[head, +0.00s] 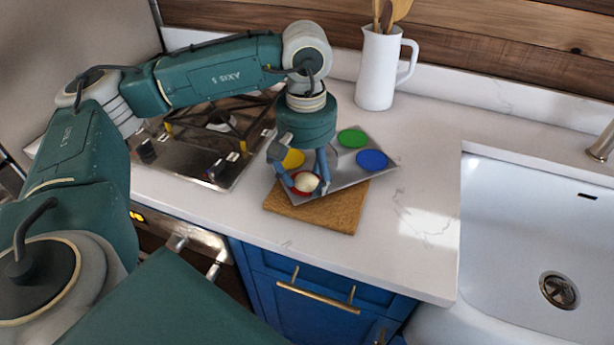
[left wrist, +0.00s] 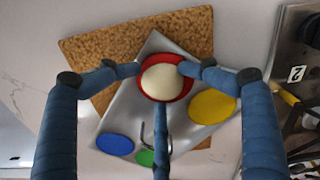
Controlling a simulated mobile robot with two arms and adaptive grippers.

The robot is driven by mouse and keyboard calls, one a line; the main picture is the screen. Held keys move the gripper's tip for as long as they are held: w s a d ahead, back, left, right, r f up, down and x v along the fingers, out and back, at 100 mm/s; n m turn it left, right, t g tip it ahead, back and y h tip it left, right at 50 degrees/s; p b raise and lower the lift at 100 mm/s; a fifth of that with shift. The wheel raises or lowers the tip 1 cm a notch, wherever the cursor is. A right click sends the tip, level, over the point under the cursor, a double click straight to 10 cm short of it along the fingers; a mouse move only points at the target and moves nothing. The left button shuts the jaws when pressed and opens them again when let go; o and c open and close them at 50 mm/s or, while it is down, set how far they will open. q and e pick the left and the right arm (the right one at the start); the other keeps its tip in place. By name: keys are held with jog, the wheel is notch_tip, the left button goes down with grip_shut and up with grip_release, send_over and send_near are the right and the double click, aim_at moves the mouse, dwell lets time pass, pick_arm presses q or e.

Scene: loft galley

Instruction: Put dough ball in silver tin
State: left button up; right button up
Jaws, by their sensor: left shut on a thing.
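The pale dough ball (head: 306,182) is between the fingers of my left gripper (head: 304,184), which is shut on it. In the left wrist view the dough ball (left wrist: 162,78) shows over a red round (left wrist: 146,92), with fingertips of my left gripper (left wrist: 161,78) around it. I cannot tell whether it touches the red round. The silver tin (head: 343,178) is a flat, tilted-looking metal piece with yellow (head: 293,158), green (head: 352,138) and blue (head: 372,160) rounds. My gripper hides part of it. My right gripper is not in view.
A brown board (head: 335,214) lies partly under the silver tin. A hob (head: 200,150) is at the left, a white jug with wooden utensils (head: 378,70) behind, and a white sink (head: 530,230) at the right. The counter between tin and sink is clear.

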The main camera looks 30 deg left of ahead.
aim_at(304, 176)
pick_arm(q)
jog(key=shift+s+a+f, duration=0.1)
jog(key=shift+a+f, duration=0.15)
jog(key=shift+a, duration=0.15)
jog(key=shift+r+p, duration=0.7)
jog(key=shift+p, duration=0.1)
jog(key=shift+w+r, duration=0.2)
jog(key=shift+r, duration=0.15)
notch_tip(304, 176, up, 11)
jog(key=b, duration=0.1)
jog(key=shift+r, duration=0.2)
